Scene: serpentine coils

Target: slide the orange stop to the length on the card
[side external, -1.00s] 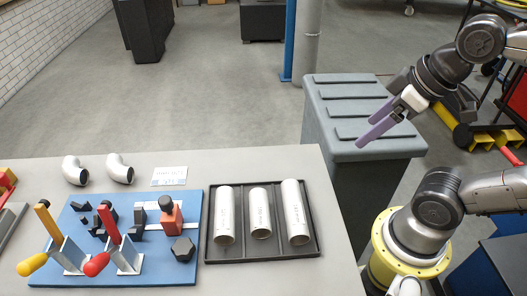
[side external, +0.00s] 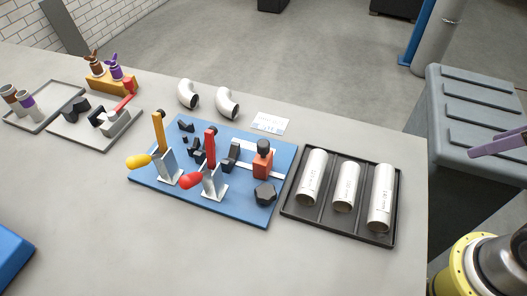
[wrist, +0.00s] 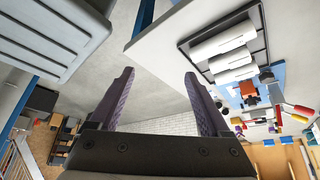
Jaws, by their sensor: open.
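The orange stop (side external: 262,165) has a black knob on top. It stands upright on the pale rail at the right of the blue fixture board (side external: 235,213), and also shows in the wrist view (wrist: 248,89). The white card (side external: 271,123) lies flat on the table behind the board; its print is too small to read. My gripper (side external: 482,148) is at the right edge in the side view, over the grey bin, far from the stop. In the wrist view its two purple fingers (wrist: 160,75) are wide apart, with nothing between them.
A black tray (side external: 336,232) with three white pipes is right of the board. Red and yellow toggle clamps stand on the board, and a black hex knob (side external: 264,194) lies at its front right. White elbows (side external: 228,103) are behind. The front table is largely clear.

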